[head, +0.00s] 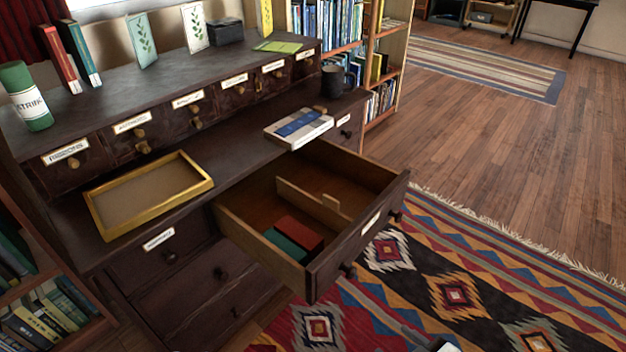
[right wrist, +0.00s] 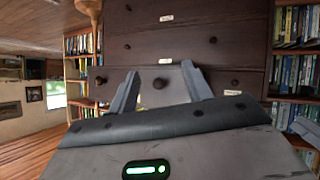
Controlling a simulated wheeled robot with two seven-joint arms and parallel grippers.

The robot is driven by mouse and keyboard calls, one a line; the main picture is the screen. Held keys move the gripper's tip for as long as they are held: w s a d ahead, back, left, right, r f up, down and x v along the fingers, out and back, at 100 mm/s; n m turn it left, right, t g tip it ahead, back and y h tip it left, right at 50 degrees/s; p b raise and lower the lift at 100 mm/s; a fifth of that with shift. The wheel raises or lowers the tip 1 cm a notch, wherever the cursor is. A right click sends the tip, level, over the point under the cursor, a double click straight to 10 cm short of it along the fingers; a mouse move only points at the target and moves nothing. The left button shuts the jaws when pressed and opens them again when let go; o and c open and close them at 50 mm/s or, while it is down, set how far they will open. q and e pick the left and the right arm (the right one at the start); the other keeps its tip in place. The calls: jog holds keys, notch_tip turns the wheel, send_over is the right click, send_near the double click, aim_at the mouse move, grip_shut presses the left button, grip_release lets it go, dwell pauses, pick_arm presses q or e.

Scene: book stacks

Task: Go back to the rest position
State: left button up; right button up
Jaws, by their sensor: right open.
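My right gripper (right wrist: 160,88) is open and empty in the right wrist view, its two fingers spread in front of the dark wooden cabinet (right wrist: 185,45). In the head view only a small part of my right gripper (head: 432,344) shows at the bottom edge, over the patterned rug. It is apart from the cabinet and the pulled-out drawer (head: 345,250). My left gripper is not in view.
The open drawer juts out over the rug (head: 450,280) and holds a red and a green book (head: 298,235) beside a divider. A yellow tray (head: 205,185), a book (head: 300,140) and a dark mug (head: 333,82) stand on the cabinet. Floor at right is clear.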

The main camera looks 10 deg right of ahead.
jog(key=s+a+r+m+g+h, duration=0.2)
jog(key=s+r+m+g, duration=0.2)
jog(key=s+r+g, duration=0.4)
pick_arm(q)
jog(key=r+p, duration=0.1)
jog(key=p, duration=0.2)
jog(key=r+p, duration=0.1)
jog(key=p, duration=0.3)
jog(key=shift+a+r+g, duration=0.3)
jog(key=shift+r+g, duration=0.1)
pick_arm(e)
jog(key=w+a+r+t+y, duration=0.2)
jog(key=w+a+r+t, duration=0.2)
jog(key=w+a+t, duration=0.2)
jog(key=shift+w+a+r+t+y, duration=0.25)
jog(key=shift+w+r+t+y, duration=0.15)
jog(key=shift+w+t, duration=0.65)
jog(key=shift+w+g, duration=0.25)
